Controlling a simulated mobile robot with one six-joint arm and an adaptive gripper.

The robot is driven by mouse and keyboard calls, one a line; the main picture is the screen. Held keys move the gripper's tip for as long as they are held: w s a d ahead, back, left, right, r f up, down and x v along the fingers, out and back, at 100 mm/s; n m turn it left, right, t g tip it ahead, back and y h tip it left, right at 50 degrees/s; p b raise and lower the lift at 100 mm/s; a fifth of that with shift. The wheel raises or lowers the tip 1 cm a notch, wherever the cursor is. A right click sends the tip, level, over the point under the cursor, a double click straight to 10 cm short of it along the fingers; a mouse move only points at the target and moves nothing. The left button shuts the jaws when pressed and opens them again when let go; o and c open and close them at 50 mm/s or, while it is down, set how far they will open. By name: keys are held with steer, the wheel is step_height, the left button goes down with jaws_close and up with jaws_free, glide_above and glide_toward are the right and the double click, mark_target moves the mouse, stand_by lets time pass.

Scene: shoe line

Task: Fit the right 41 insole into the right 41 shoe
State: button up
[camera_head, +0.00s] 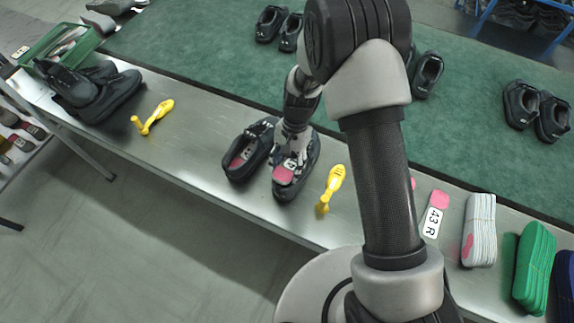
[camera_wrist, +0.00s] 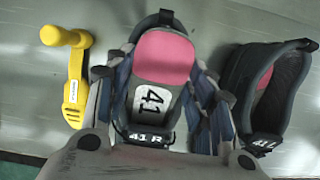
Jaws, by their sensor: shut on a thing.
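The right 41 shoe (camera_head: 286,193) stands on the steel bench, and its 41 R tag shows in the wrist view (camera_wrist: 150,137). The right 41 insole (camera_head: 284,173) is grey with a pink heel and a white 41 label. It lies over the shoe's opening, pink heel toward the shoe's heel, also in the wrist view (camera_wrist: 165,56). My gripper (camera_head: 291,160) is shut on the insole, one finger along each side; it also shows in the wrist view (camera_wrist: 160,90). The insole's front end is hidden, and I cannot tell how deep it sits.
The 41 L shoe (camera_head: 236,167) stands to the left, with pink inside. A yellow tool (camera_head: 331,188) lies close right of the right shoe. Another yellow tool (camera_head: 152,116) and dark shoes (camera_head: 107,96) are farther left. Insole stacks (camera_head: 480,230) lie right. A green belt (camera_head: 200,50) runs behind.

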steer(key=shift+s+f, duration=0.15)
steer(key=shift+f, duration=0.2)
steer(key=o, duration=1)
steer(key=shift+o, duration=0.2)
steer(key=shift+r, duration=0.25)
steer(key=shift+r+p, duration=1.15)
steer(key=shift+r, duration=0.25)
step_height(320, 180, up, 7)
steer(key=p, duration=0.5)
stand_by(0.4)
